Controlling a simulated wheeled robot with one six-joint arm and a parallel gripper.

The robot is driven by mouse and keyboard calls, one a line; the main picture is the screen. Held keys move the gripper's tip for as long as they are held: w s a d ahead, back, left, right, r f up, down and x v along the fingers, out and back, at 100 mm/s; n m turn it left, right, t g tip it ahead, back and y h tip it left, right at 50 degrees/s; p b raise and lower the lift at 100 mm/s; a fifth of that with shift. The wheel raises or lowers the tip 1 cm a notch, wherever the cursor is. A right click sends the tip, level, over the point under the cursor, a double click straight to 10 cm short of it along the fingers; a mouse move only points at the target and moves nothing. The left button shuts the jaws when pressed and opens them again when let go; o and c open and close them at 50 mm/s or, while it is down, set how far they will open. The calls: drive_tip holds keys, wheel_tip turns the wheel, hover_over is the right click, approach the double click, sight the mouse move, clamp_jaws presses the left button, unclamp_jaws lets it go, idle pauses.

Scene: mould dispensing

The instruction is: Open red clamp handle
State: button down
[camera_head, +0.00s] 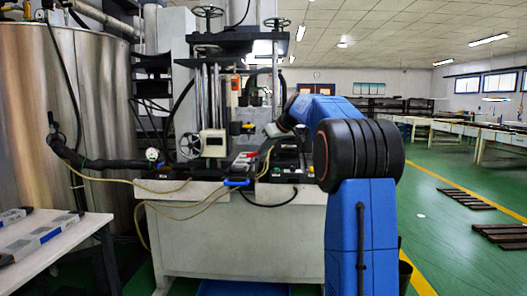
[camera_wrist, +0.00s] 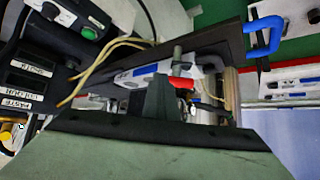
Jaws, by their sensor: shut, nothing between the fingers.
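The red clamp handle (camera_wrist: 181,83) shows in the wrist view as a short red grip beside a metal clamp and a white block with a blue mark. My gripper (camera_wrist: 163,88) is shut and empty, its dark fingers just left of the red handle. I cannot tell whether they touch it. The gripper's body hides the lower part of the clamp. In the head view, a small red patch (camera_head: 252,154) shows on the machine bench, and my blue arm reaches in from the right; the fingertips are too small to make out there.
A blue U-shaped handle (camera_wrist: 263,37) is at the upper right in the wrist view. A labelled control box (camera_wrist: 32,82) and yellow hoses (camera_wrist: 95,68) lie to the left.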

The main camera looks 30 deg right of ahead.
drive_tip(key=shift+w+d+f+n+g+y, duration=0.1)
drive_tip(key=shift+w+n+g+y, duration=0.2)
drive_tip(key=shift+n+y, duration=0.35)
drive_tip(key=shift+w+d+r+n+g+y, duration=0.15)
drive_tip(key=shift+w+n+g+y, duration=0.2)
drive_tip(key=shift+n, duration=0.45)
drive_tip(key=shift+w+d+f+n+g+y, duration=0.1)
drive_tip(key=shift+w+f+n+g+y, duration=0.1)
drive_tip(key=shift+n+y, duration=0.5)
drive_tip(key=shift+w, duration=0.3)
